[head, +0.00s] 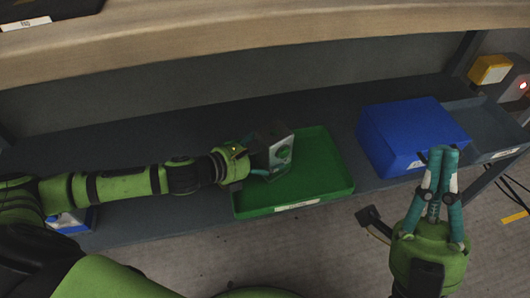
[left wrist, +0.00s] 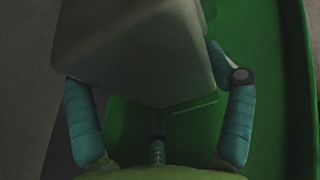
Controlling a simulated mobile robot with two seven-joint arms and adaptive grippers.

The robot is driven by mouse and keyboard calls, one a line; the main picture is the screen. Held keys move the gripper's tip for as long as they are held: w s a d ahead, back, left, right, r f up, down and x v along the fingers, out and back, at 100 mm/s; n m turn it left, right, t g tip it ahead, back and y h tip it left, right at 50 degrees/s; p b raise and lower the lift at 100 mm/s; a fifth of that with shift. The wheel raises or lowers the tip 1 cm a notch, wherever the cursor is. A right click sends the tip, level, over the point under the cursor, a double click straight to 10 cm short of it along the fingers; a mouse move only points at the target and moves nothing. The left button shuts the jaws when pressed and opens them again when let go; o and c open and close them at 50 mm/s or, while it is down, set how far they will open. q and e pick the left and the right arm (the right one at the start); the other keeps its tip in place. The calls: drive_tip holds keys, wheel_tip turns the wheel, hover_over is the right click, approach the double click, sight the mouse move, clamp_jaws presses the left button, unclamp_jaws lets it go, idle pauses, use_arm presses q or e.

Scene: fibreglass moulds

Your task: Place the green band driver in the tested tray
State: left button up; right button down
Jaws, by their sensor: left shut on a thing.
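A grey, boxy driver (head: 272,148) with a round greenish face is over the left part of the green tray (head: 335,178) in the head view. I cannot tell whether it touches the tray floor. My left gripper (head: 260,172) is shut on it from the left and front. In the left wrist view the driver (left wrist: 130,50) fills the upper middle between the teal fingers of the left gripper (left wrist: 150,85), with the green tray (left wrist: 285,120) behind. The tray's front label is too small to read. My right gripper (head: 443,152) is shut and empty, in front of the blue box.
A blue box (head: 410,128) stands right of the green tray, beside a grey tray (head: 492,130). A yellow box (head: 490,69) and a red light (head: 523,86) are at far right. A wooden upper shelf (head: 220,35) overhangs the grey lower shelf (head: 120,150).

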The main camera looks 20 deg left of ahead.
use_arm(q)
drive_tip(key=o, duration=1.5)
